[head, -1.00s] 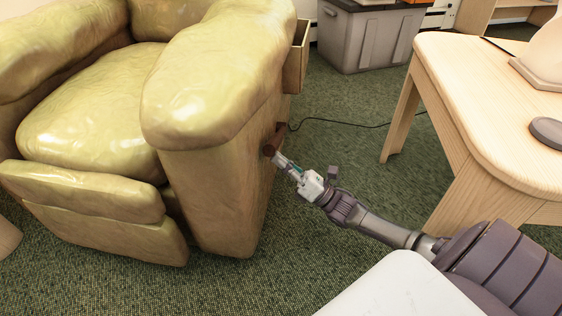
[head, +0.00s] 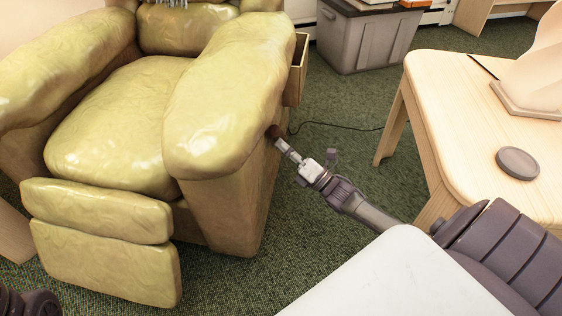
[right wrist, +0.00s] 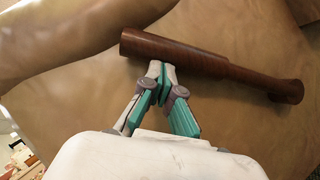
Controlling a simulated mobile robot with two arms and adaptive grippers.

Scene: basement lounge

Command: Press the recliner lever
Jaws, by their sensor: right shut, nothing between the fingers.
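The recliner (head: 120,125) is a glossy olive-yellow armchair at the left of the head view, with its footrest (head: 105,260) swung out in front. The recliner lever (right wrist: 200,58) is a dark brown wooden handle on the side of the chair. In the head view only its end (head: 274,131) shows, below the armrest. My right gripper (head: 281,146) is shut and empty. In the right wrist view its fingertips (right wrist: 160,70) are at the lever's lower edge, seemingly against it, not around it. My left gripper is not in view.
A light wooden table (head: 440,130) with a grey disc (head: 517,163) stands right of my right arm. A grey bin (head: 365,40) is at the back. Green carpet (head: 335,105) between chair and table is clear except for a thin black cable.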

